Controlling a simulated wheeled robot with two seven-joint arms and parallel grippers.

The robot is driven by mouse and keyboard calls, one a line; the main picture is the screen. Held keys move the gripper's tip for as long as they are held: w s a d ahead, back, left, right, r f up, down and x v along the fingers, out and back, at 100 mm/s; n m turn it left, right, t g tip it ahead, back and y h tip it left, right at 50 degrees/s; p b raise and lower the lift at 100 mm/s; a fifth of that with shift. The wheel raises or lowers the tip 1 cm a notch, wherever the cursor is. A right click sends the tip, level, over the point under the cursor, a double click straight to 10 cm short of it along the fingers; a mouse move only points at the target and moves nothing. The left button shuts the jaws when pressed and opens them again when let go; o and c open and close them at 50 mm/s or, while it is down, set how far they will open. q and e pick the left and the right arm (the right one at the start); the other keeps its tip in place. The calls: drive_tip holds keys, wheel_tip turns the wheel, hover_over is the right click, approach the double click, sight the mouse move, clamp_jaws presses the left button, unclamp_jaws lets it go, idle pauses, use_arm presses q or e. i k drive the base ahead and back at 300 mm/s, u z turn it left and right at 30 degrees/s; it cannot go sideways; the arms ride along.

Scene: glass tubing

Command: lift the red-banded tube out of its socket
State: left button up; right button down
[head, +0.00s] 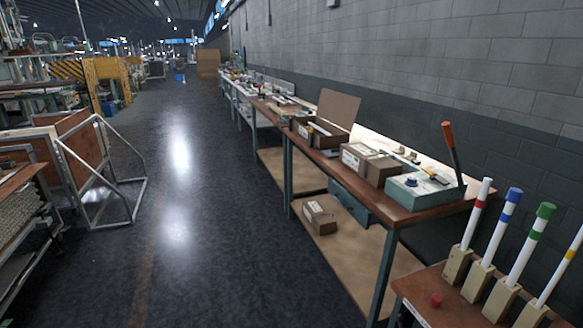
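The red-banded tube (476,219) is white with a red band near its top. It stands slightly tilted in a beige socket block (457,265) at the left end of a row near the bottom right of the head view. Its lower end is hidden inside the block. Neither of my grippers shows in this view, and nothing touches the tube.
To its right, a blue-banded tube (496,236), a green-banded tube (523,256) and a yellow-banded tube (557,271) stand in similar blocks. A red knob (436,300) is on the brown bench (419,288). A longer table (395,213) holds boxes and a teal device (421,189).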

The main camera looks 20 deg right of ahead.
sight(486, 183)
drive_tip(key=z, duration=2.05)
